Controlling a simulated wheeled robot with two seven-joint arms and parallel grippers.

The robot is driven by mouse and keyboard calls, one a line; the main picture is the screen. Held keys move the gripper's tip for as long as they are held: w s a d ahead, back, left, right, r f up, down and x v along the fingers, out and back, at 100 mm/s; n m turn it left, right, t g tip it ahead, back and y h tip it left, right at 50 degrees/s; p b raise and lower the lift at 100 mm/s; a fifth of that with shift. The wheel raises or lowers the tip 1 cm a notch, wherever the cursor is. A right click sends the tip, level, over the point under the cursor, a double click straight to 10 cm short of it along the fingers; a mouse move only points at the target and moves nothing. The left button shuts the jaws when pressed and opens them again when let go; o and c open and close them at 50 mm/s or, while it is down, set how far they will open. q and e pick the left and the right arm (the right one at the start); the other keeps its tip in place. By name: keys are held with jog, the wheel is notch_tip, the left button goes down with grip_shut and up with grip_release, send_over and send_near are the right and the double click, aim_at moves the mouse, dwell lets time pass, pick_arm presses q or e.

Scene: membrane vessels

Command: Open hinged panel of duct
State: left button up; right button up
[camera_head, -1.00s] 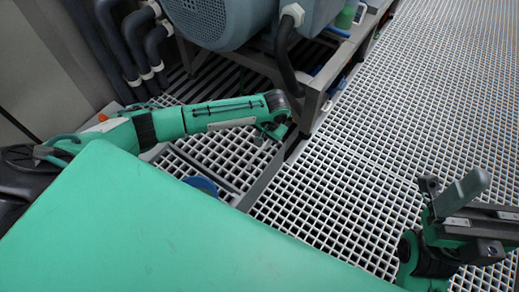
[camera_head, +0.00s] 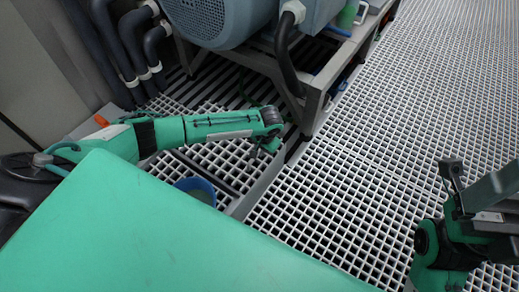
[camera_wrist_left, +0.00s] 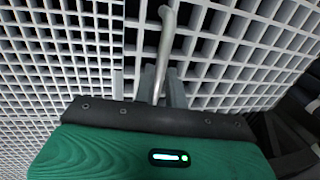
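No duct or hinged panel can be made out in either view. My left gripper (camera_head: 262,148) hangs at the end of the green left arm, low over the floor grating beside the machine frame. In the left wrist view (camera_wrist_left: 163,75) slim grey finger parts and a pale curved bar show close together over the grating.
A blue-grey motor (camera_head: 222,18) sits on a grey metal frame (camera_head: 318,92) ahead. Dark pipes (camera_head: 138,45) run down the wall at the left. A blue bucket (camera_head: 198,188) stands on the grating, partly hidden by my green body. The grated floor (camera_head: 420,105) at the right is open.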

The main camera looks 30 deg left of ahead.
pick_arm(q)
grip_shut()
jog(key=shift+r, duration=0.1)
